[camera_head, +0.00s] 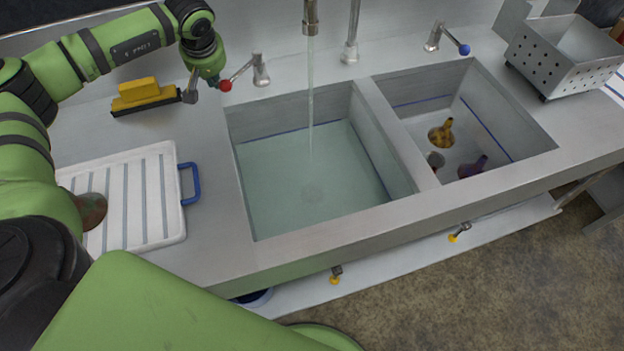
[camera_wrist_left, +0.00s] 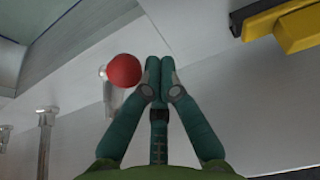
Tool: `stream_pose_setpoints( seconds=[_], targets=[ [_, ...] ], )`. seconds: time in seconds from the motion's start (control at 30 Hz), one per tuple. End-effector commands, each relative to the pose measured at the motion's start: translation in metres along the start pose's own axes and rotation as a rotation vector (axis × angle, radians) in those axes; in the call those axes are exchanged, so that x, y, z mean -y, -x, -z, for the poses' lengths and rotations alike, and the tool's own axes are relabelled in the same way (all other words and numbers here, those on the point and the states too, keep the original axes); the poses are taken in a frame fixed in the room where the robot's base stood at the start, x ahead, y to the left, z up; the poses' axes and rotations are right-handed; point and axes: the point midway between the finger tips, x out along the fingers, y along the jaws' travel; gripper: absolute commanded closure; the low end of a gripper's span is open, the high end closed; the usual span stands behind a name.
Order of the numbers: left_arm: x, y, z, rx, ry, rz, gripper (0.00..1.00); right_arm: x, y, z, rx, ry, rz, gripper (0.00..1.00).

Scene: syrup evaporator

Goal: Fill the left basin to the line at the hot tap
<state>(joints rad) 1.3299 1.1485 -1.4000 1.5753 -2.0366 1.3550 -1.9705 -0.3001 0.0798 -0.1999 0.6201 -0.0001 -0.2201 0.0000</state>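The left basin (camera_head: 280,232) holds pale green water (camera_head: 300,190). A thin stream runs into it from the spout (camera_head: 310,18). A blue line (camera_head: 290,132) shows on the basin walls; the water surface lies at or very close to it. The hot tap lever, with its red ball (camera_head: 225,85), stands behind the basin's left corner. My left gripper (camera_head: 212,82) is right beside the red ball. In the left wrist view its fingers (camera_wrist_left: 160,64) are together and empty, with the red ball (camera_wrist_left: 124,71) just left of the tips; contact is unclear. My right gripper is out of view.
The right basin (camera_head: 500,160) holds several bottle-like things, and a blue-knobbed tap (camera_head: 463,48) stands behind it. A yellow-backed brush (camera_head: 145,95) lies left of my gripper. A white drainboard (camera_head: 150,235) and perforated metal box (camera_head: 565,55) flank the basins.

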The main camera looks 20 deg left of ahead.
Motion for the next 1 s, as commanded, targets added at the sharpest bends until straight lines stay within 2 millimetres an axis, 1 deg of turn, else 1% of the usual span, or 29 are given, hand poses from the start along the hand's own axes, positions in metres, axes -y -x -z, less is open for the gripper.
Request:
stream_pose_setpoints(
  seconds=[0.33,0.7,1.0],
  targets=[
    [-0.017,0.009,-0.021,0.001,-0.003,-0.001,1.00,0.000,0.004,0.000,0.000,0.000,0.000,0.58],
    [-0.019,0.009,-0.023,0.001,-0.002,-0.001,1.00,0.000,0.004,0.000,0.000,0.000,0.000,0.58],
    [-0.039,0.016,-0.038,0.001,-0.003,-0.002,1.00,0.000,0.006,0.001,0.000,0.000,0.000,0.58]
  ],
)
